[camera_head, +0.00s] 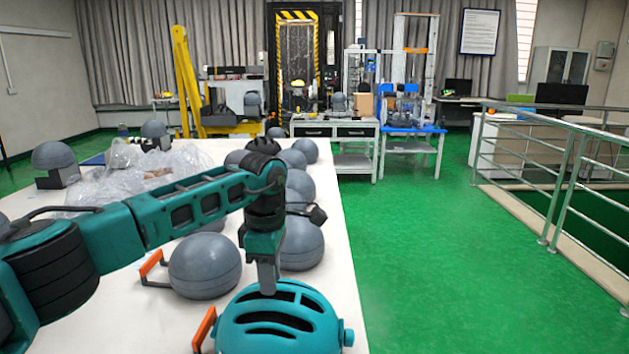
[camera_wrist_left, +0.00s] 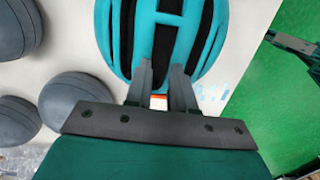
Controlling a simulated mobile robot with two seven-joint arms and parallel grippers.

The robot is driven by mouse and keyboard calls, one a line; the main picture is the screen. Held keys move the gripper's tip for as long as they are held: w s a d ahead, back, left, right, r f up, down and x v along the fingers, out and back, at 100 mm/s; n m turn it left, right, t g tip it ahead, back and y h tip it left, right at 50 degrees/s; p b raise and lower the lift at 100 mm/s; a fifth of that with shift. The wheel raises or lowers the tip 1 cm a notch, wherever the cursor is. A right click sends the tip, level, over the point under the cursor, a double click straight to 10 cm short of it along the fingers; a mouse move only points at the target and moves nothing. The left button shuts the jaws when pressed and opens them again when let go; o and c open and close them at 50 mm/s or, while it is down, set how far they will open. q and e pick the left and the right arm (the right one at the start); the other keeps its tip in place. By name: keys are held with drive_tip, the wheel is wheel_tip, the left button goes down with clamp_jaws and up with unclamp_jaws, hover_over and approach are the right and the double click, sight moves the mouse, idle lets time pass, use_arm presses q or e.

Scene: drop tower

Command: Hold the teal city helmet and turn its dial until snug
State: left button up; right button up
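The teal city helmet (camera_head: 290,335) with dark vents sits at the front edge of the white table, cut off by the bottom of the head view. A teal knob shows on its right side. The helmet also fills the upper middle of the left wrist view (camera_wrist_left: 212,30). My left gripper (camera_head: 268,288) points down at the helmet's top, fingertips at the vents. In the left wrist view its two fingers (camera_wrist_left: 162,72) stand a little apart with helmet shell between them; I cannot tell whether they touch it. Part of what looks like my right gripper (camera_wrist_left: 285,42) shows at the right edge there.
Several grey domes, such as this one (camera_head: 205,265), crowd the white table (camera_head: 120,315) beside and behind the helmet. Crumpled clear plastic (camera_head: 150,165) lies at the far left. Green floor (camera_head: 430,270) is free to the right, up to a metal railing (camera_head: 560,190).

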use_arm(q)
drive_tip(key=shift+f+b, duration=0.4)
drive_tip(key=shift+f, duration=0.35)
